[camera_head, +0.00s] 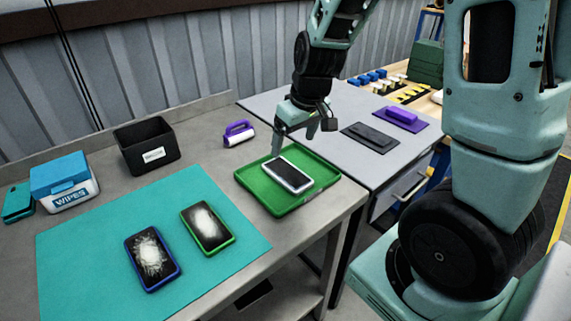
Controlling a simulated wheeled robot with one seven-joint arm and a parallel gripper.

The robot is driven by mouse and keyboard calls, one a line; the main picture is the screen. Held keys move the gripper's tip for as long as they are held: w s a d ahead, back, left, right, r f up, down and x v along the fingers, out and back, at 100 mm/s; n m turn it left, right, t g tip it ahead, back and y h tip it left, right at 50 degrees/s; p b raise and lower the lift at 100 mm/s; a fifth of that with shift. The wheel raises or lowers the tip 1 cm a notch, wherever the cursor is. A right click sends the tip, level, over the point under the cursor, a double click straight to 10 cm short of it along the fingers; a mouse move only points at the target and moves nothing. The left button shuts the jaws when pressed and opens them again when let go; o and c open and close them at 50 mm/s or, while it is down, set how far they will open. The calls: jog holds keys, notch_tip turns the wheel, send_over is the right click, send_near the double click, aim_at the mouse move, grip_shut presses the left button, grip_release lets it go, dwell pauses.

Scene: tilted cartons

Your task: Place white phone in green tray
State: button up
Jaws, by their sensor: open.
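The white phone (289,175) lies face up in the green tray (281,206), near the middle of its floor. Its dark screen faces up and its long side runs at a slant. The tray sits near the right end of the grey workbench. My gripper (279,148) points down just above the far edge of the phone. It is open and holds nothing that I can see. Whether a fingertip touches the phone or the tray, I cannot tell.
On the teal mat (90,245) lie a blue-edged phone (152,259) and a green-edged phone (207,228), both with whitish marks. Behind stand a black bin (147,148), a wipes box (63,182) and a purple-handled roller (238,134). A grey table (345,105) adjoins at right.

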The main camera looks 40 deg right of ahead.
jog(key=s+a+r+n+y, duration=0.15)
jog(key=s+a, duration=0.25)
jog(key=a, duration=0.7)
jog(key=s+a+r+n+g+h, duration=0.1)
jog(key=s+a+n+g, duration=0.2)
jog(key=s+a, duration=0.9)
jog(key=s+n, duration=0.2)
jog(key=s, duration=0.2)
jog(key=shift+s+a+r+n, duration=0.2)
jog(key=shift+r+n, duration=0.15)
